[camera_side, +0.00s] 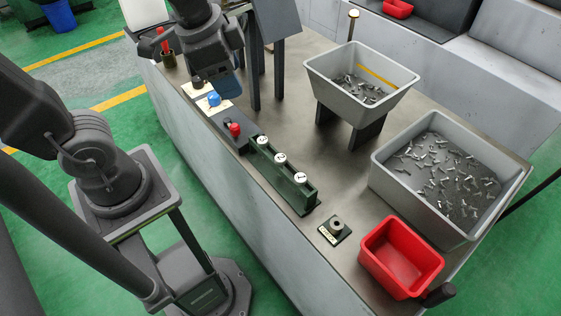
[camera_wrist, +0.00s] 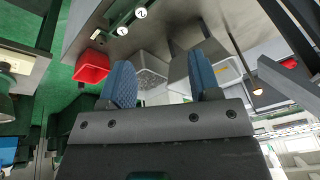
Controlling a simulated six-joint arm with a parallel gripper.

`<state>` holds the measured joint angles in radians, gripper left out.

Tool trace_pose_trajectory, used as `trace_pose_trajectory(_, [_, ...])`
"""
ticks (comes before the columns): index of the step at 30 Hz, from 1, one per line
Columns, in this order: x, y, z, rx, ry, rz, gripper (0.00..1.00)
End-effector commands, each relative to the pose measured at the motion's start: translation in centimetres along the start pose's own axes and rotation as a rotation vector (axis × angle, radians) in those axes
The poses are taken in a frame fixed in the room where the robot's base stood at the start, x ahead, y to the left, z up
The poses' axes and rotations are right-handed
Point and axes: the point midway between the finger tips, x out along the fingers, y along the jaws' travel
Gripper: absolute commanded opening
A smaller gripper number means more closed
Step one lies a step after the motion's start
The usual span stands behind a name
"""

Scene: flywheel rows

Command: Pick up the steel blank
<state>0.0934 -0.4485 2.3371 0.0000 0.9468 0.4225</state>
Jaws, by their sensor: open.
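Many small steel pieces lie loose in the grey hopper and in the larger grey bin; these loose pieces (camera_side: 449,180) look alike, and I cannot tell which is the steel blank. A small round steel part (camera_side: 337,224) also sits on a dark square plate near the table's front edge. My gripper (camera_side: 228,84) is up over the table's far left end, partly hidden by my wrist. In the wrist view my gripper (camera_wrist: 160,62) shows two blue fingers spread apart, with nothing between them. It is well away from the bins.
The grey hopper (camera_side: 315,75) stands on dark legs. The larger grey bin (camera_side: 385,178) is to its right, with a red bin (camera_side: 375,262) in front. A green block with numbered white discs (camera_side: 281,158) lies along the front edge. Dark posts (camera_side: 279,68) stand near my gripper. Mid-table is clear.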

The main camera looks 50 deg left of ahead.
Motion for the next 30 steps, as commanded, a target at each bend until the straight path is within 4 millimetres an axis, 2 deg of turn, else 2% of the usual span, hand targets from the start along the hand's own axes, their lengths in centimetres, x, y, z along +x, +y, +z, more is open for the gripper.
trace_pose_trajectory(1, [1.1,0.3,-1.2,0.125,-0.047,0.033,0.57])
trace_pose_trajectory(6, [4.3,1.3,-4.2,0.513,-0.146,0.132,0.57])
trace_pose_trajectory(12, [7.1,2.4,-6.0,0.79,-0.201,0.219,0.57])
trace_pose_trajectory(17, [8.3,2.8,-6.2,0.854,-0.211,0.241,0.57])
trace_pose_trajectory(27, [14.1,3.5,-4.5,0.853,-0.213,0.242,0.57])
trace_pose_trajectory(30, [15.3,3.6,-4.2,0.852,-0.211,0.24,0.57])
